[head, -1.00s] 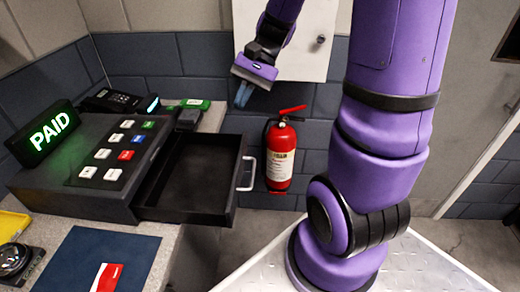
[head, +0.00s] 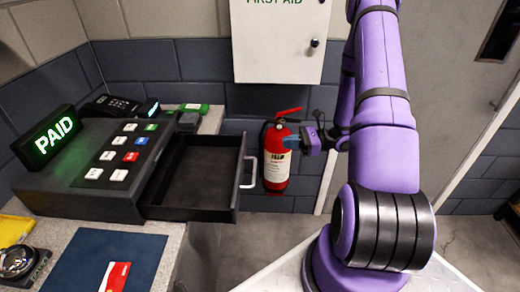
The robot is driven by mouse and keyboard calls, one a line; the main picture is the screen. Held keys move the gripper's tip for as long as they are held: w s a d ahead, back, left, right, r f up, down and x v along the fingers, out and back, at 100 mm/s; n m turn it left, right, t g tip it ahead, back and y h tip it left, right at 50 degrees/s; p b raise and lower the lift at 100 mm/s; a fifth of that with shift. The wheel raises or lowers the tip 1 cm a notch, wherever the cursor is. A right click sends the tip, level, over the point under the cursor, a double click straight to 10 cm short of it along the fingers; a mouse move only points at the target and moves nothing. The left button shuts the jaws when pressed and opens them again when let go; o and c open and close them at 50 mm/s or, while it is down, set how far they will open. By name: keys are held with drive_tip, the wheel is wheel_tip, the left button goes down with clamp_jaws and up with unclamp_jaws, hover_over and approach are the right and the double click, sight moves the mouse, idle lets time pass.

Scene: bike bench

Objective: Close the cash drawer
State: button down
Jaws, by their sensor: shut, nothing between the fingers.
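The cash drawer (head: 198,177) is a dark, empty tray pulled out from the right side of the black cash register (head: 98,170). Its silver handle (head: 249,172) is on the drawer's right-hand front. My gripper (head: 291,142) is to the right of the handle, a little higher in the picture, and apart from it. The gripper points left, with its fingers shut and empty. It overlaps the fire extinguisher in the picture.
A red fire extinguisher (head: 277,170) is on the wall behind my gripper. A white first aid cabinet (head: 280,45) hangs above. A blue mat (head: 95,262) with a red card (head: 115,277) lies on the counter. The register's sign reads PAID (head: 54,136).

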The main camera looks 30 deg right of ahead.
drive_tip(key=w+a+f+m+t, duration=0.1)
drive_tip(key=w+a+f+m, duration=0.1)
drive_tip(key=w+a, duration=0.5)
drive_tip(key=shift+a+f+t+h, duration=0.3)
drive_tip(key=shift+a+t, duration=0.1)
drive_tip(key=shift+a, duration=0.75)
drive_tip(key=shift+w, duration=0.1)
approach(183, 145)
drive_tip(key=x, duration=0.5)
drive_tip(key=shift+w+a+f, duration=0.1)
drive_tip(key=shift+w, duration=0.05)
